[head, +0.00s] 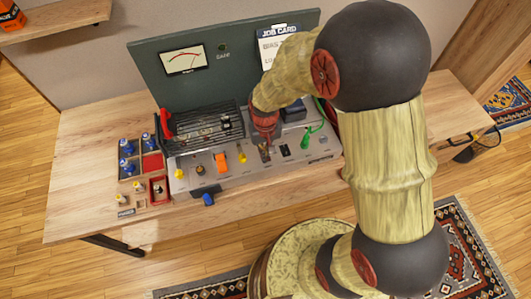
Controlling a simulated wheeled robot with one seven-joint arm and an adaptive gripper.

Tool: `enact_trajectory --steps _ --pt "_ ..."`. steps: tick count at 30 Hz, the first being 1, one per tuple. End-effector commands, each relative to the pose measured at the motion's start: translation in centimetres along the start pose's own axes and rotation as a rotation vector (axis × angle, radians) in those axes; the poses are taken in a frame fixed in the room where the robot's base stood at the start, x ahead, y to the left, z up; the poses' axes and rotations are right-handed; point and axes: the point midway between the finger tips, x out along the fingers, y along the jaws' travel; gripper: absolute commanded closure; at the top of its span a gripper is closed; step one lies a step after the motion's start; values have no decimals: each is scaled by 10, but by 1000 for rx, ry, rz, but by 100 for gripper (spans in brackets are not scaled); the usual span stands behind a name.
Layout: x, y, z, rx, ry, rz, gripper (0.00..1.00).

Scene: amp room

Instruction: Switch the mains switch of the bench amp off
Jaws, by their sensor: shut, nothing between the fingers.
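The bench amp (240,174) is a grey unit with a sloped front panel, standing on the wooden bench in the head view. Its panel carries an orange lever (220,160), a yellow control (242,157) and a small dark switch (285,150). I cannot tell which control is the mains switch, nor its position. My gripper (266,154) is shut and empty. It points down at the panel, between the yellow control and the dark switch. The fingertips are small in the picture, and I cannot tell whether they touch the panel. They may hide a control beneath them.
A green backboard with a meter (184,59) and a job card (276,42) stands behind. A red handle (167,123) and black cage (210,125) sit on the amp's left. A tray (139,190) holds blue-topped parts. The bench's left end (80,185) is clear.

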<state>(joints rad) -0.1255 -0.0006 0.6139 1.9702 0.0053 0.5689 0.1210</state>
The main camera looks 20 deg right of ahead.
Motion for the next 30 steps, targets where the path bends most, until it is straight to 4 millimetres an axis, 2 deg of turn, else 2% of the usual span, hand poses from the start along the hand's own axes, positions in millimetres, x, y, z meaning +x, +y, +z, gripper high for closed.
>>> enact_trajectory --steps 1,4,18,30 --pt "14 1 15 0 -36 3 100" --pt "13 1 15 0 -36 3 100" --pt "10 1 -4 0 -27 2 100" --pt "5 1 -8 0 -18 2 100"
